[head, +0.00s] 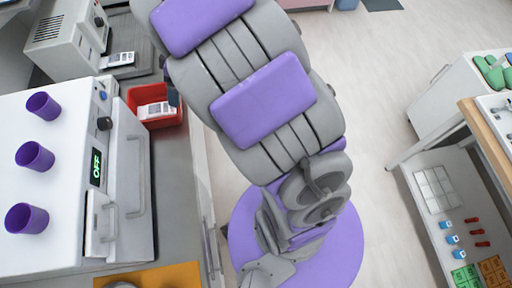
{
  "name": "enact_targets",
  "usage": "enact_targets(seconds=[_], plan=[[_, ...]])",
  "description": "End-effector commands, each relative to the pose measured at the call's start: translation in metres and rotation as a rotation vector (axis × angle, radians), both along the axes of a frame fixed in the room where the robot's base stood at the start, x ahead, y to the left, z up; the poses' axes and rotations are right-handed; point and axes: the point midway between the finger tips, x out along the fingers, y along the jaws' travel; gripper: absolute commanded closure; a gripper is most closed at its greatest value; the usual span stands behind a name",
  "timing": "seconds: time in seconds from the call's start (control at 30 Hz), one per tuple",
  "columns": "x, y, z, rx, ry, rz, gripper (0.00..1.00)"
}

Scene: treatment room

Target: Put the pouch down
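My gripper is not in clear view, and no pouch shows held in it. A small white printed packet with dark parts, possibly a pouch, lies in a red bin (172,122) at the upper left; the packet (155,110) rests near the bin's front side. A similar flat white and dark packet (120,59) lies on a grey tray behind the bin. I cannot tell whether either one is the task's pouch. A small dark shape at the bottom edge, over an orange mat (165,277), is too cut off to identify.
A white machine (70,150) marked OFF carries purple cups (34,156) on the left counter. At right stands a white shelf unit (415,165) with wooden edge and small coloured items. Floor (380,110) between is clear.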

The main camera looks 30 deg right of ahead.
Motion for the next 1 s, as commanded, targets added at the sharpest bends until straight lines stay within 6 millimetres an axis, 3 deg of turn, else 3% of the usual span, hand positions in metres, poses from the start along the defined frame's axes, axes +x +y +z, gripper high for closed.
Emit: enact_targets(seconds=[0.03,0.2,0.4,0.6,0.8,1.0], plan=[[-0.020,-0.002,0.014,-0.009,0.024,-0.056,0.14],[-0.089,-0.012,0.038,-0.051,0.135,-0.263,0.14],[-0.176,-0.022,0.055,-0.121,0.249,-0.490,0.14],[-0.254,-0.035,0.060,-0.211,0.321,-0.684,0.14],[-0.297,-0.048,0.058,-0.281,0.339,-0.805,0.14],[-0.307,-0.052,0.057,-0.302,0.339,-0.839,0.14]])
